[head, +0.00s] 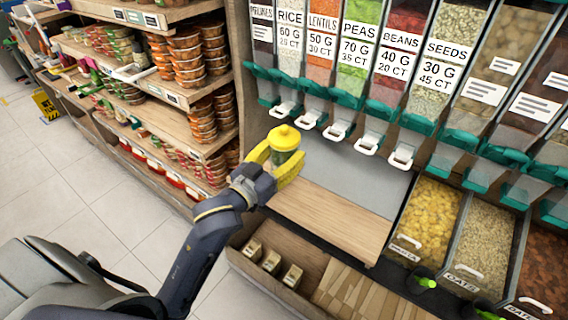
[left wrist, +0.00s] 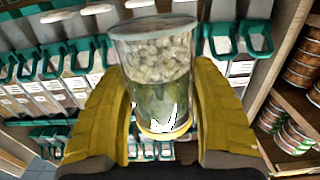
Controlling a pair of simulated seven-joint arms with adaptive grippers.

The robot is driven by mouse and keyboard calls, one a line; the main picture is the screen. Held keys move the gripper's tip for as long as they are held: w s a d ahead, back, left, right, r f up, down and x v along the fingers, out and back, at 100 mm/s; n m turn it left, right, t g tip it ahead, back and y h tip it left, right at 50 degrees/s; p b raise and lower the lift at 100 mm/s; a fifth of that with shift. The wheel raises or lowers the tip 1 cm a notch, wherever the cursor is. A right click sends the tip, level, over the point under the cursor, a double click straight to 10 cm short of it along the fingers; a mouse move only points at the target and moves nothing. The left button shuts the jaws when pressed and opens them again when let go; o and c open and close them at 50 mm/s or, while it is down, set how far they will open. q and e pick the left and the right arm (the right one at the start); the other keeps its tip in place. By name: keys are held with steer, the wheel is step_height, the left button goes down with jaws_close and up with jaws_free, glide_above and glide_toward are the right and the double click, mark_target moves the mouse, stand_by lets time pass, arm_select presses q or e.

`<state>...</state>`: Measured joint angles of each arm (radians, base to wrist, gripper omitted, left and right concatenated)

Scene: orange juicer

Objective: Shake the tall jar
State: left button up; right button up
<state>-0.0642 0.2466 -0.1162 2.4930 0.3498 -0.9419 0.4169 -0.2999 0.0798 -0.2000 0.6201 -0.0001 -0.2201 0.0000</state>
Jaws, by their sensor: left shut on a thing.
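The tall jar (head: 284,146) has a yellow lid and clear walls, and my left gripper (head: 276,160) holds it in the air in front of the dispensers. In the left wrist view the jar (left wrist: 155,75) sits between the two yellow fingers of the left gripper (left wrist: 160,110). Through its wall I see pale, bean-like pieces at one end and dark green contents at the yellow-lid end. In the head view the jar stands about upright, lid up. My right gripper does not show in either view.
Clear dispensers (head: 360,50) with teal spouts hang behind the jar. A wooden board (head: 330,215) lies below it, clear. Open bins of pasta (head: 428,215) and oats (head: 484,245) are at the right. Shelves with stacked tubs (head: 187,58) stand at the left.

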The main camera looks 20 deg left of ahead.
arm_select(q)
steer(key=shift+s+a+f, duration=0.1)
steer(key=shift+f, duration=3)
steer(key=shift+r, duration=0.1)
